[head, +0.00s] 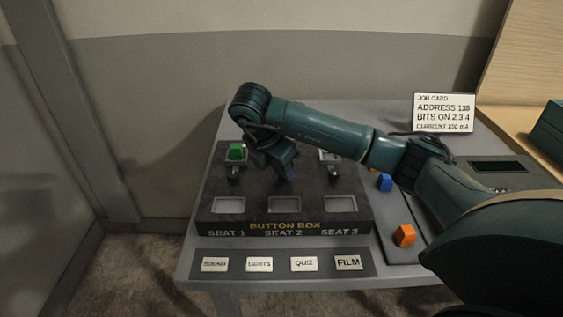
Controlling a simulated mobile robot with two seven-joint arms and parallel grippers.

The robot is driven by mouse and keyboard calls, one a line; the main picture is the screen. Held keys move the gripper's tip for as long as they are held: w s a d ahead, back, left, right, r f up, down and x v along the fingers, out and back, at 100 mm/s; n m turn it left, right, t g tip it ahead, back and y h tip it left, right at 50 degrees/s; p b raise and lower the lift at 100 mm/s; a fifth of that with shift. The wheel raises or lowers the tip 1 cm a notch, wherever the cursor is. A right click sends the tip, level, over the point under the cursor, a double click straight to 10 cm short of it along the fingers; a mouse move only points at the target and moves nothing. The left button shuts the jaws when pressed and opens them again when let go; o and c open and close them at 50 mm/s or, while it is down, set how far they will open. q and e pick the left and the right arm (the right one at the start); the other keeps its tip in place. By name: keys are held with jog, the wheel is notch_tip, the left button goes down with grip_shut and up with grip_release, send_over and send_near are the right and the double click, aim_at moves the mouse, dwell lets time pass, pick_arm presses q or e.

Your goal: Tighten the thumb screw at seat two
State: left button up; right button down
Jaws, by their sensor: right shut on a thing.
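The black button box (360,208) stands on the grey table, with seats one, two and three marked along its front. My right gripper (287,177) points down at seat two, in the middle, and is shut on the thumb screw there. The gripper covers that screw, so how far it is turned cannot be seen. A bit of blue shows by the fingertips. Seat one has a green button (236,152) with a dark thumb screw (233,173) below it. Seat three has a pale square socket (330,156) with a similar screw. My left gripper is out of view.
A label strip (281,264) lies in front of the box. A blue block (384,182) and an orange block (404,236) lie to its right, under and near my right arm. A job card (444,113) stands at the back right.

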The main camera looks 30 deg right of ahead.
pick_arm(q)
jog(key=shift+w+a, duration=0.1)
pick_arm(e)
jog(key=shift+w+r, duration=0.15)
jog(key=shift+r, duration=0.15)
jog(key=c, duration=1.6)
grip_release()
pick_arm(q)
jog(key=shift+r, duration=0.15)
pick_arm(e)
jog(key=o, duration=0.4)
jog(key=shift+f, duration=0.15)
jog(key=shift+a+r, duration=0.2)
jog(key=shift+r, duration=0.25)
pick_arm(q)
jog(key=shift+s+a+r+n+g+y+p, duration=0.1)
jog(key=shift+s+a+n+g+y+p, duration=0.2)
jog(key=shift+p, duration=0.6)
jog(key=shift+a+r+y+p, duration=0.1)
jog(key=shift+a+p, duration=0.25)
jog(key=shift+p, duration=0.55)
pick_arm(e)
jog(key=v, duration=1.2)
jog(key=shift+a, duration=0.15)
jog(key=shift+s, duration=0.25)
